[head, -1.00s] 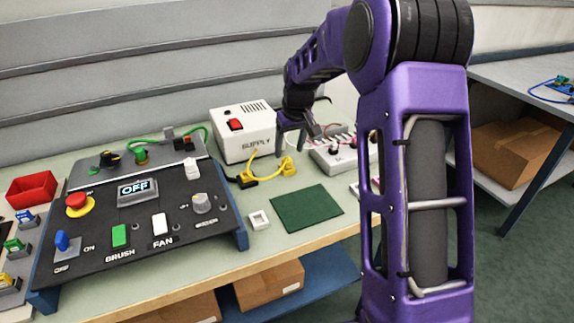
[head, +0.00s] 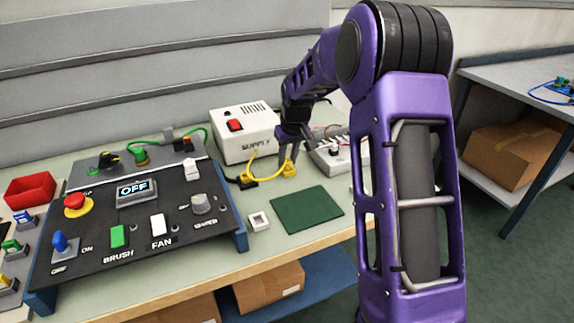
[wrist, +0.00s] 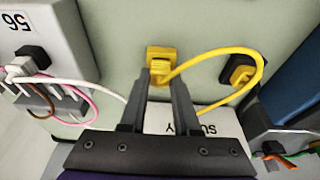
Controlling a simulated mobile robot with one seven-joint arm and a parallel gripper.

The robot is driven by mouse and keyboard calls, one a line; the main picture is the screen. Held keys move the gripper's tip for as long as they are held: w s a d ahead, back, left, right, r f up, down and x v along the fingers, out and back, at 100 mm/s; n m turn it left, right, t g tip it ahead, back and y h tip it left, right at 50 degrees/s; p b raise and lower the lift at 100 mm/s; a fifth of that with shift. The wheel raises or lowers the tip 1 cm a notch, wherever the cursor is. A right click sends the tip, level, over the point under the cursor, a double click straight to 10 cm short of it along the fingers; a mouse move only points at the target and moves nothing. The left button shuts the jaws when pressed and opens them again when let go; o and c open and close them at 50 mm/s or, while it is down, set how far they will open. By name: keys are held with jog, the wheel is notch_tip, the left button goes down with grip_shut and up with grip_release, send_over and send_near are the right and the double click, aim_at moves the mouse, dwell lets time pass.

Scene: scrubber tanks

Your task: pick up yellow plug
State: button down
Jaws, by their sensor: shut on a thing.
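The yellow plug (head: 290,170) lies at the right end of a looped yellow cable, on the green bench top in front of the supply box. It also shows in the wrist view (wrist: 160,55), at the fingertips. My gripper (head: 286,158) reaches down over the plug from behind and above. In the wrist view my gripper's two fingers (wrist: 160,82) stand either side of the plug and are shut on it. The yellow cable (wrist: 222,53) curves off to a black connector (wrist: 240,72).
The white supply box (head: 245,134) stands just left of my gripper. A white unit with wires (head: 335,155) is close on the right. A dark green mat (head: 307,209) and a small white square part (head: 259,221) lie in front. The black control panel (head: 135,215) fills the left.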

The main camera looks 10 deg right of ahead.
aim_at(287, 161)
jog(key=shift+r, duration=0.15)
notch_tip(287, 161, up, 10)
jog(key=p, duration=0.2)
dwell(0.4)
jog(key=s+a+f+b, duration=0.1)
jog(key=s+a+f, duration=0.1)
jog(key=a, duration=0.9)
jog(key=shift+s+a+f+b, duration=0.2)
jog(key=shift+s+a+b, duration=0.15)
jog(key=shift+f, duration=0.1)
